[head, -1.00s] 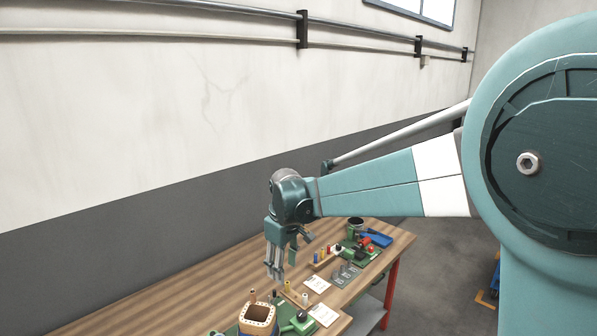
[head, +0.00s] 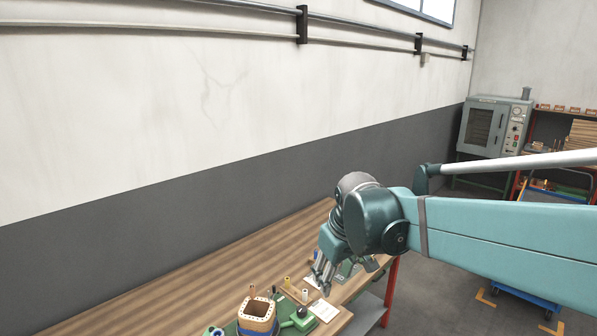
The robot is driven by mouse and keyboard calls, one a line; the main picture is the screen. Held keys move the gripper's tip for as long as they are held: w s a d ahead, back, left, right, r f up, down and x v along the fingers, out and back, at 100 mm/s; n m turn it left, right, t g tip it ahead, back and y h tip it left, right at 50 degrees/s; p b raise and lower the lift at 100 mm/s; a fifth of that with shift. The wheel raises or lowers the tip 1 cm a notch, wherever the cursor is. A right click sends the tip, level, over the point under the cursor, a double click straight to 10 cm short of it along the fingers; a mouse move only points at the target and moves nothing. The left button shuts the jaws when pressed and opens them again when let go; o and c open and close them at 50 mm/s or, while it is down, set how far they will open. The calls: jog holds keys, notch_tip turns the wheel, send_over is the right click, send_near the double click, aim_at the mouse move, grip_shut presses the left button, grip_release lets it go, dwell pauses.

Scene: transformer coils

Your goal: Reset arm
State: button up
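My gripper (head: 324,278) hangs from the teal wrist of my arm, pointing down above the right part of the wooden workbench (head: 190,280). Its grey fingers are small and overlap the bench items behind them. I cannot tell how far apart the fingers are, and I see nothing clearly held in them. My arm reaches in from the right edge and hides the far right end of the bench.
A square coil former (head: 257,308) stands on a green base at the bench front. White cards (head: 324,311) and small coloured pegs (head: 304,294) lie beside it. The bench's left stretch is bare. A grey-green oven (head: 495,125) and shelves stand far right.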

jog(key=s+d+f+m+t+b, duration=0.1)
jog(key=s+d+f+m, duration=0.2)
jog(key=s+d, duration=0.3)
jog(key=s+d+f+m+t+b, duration=0.2)
jog(key=s+d, duration=0.4)
jog(key=s, duration=0.8)
notch_tip(320, 180, down, 3)
jog(key=shift+s+d+r+m+h, duration=0.2)
jog(key=shift+s+d+m+h, duration=0.15)
jog(key=shift+m, duration=0.25)
